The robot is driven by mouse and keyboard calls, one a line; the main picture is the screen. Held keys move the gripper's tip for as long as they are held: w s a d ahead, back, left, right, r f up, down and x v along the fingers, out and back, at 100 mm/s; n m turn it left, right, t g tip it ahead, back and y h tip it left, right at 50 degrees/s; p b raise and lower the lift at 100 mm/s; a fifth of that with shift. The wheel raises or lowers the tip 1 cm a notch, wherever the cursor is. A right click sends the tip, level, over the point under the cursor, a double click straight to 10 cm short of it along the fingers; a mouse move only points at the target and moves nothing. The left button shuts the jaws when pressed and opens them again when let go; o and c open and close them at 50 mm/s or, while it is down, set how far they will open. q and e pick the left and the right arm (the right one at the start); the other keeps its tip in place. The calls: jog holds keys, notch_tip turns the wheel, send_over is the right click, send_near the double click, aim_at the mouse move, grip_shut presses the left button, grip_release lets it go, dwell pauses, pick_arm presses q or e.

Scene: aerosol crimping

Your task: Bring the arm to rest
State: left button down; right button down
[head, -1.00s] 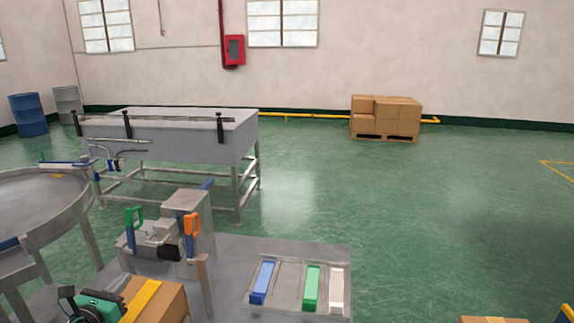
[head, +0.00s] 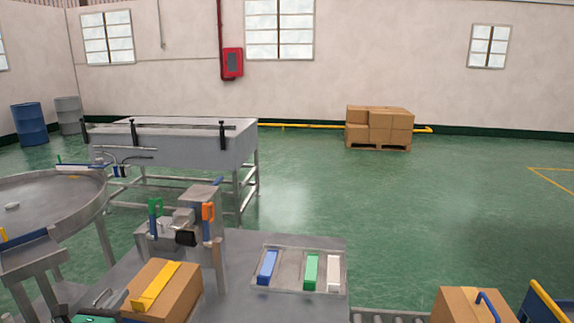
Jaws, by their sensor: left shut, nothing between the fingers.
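My left gripper (head: 92,319) shows only as a small green and dark piece at the bottom left edge, beside a taped box. It is shut and empty; most of it is cut off by the frame. My right gripper is not in view. The crimping device (head: 180,222), with a green and an orange handle, stands on the grey table (head: 262,303), apart from the gripper.
A taped cardboard box (head: 162,292) stands at the front left. A tray (head: 290,285) holds blue, green and white pieces. A round metal table (head: 45,198) is at left. Another box (head: 462,306) and a blue-yellow frame (head: 543,300) are at lower right.

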pick_arm(q)
jog(key=s+d+f+n+g+y, duration=0.3)
jog(key=s+d+f+n, duration=0.3)
jog(key=n, duration=0.5)
jog(key=s+d+f+n+g+y, duration=0.35)
jog(key=s+f+n, duration=0.35)
jog(key=n, duration=0.4)
jog(key=s+d+f+n+g+h, duration=0.2)
jog(key=s+d+n+g+h, duration=0.15)
jog(key=s+d+n, duration=0.5)
jog(key=s+d+f+n+g+h, duration=0.1)
jog(key=s+d+n+g+h, duration=0.25)
jog(key=s, duration=0.75)
notch_tip(320, 180, down, 31)
jog(key=s+d+m+g+y, duration=0.1)
jog(key=g, duration=0.2)
jog(key=s+a+f, duration=0.3)
jog(key=s+f, duration=1.6)
jog(key=shift+f+g, duration=0.35)
jog(key=shift+f, duration=0.05)
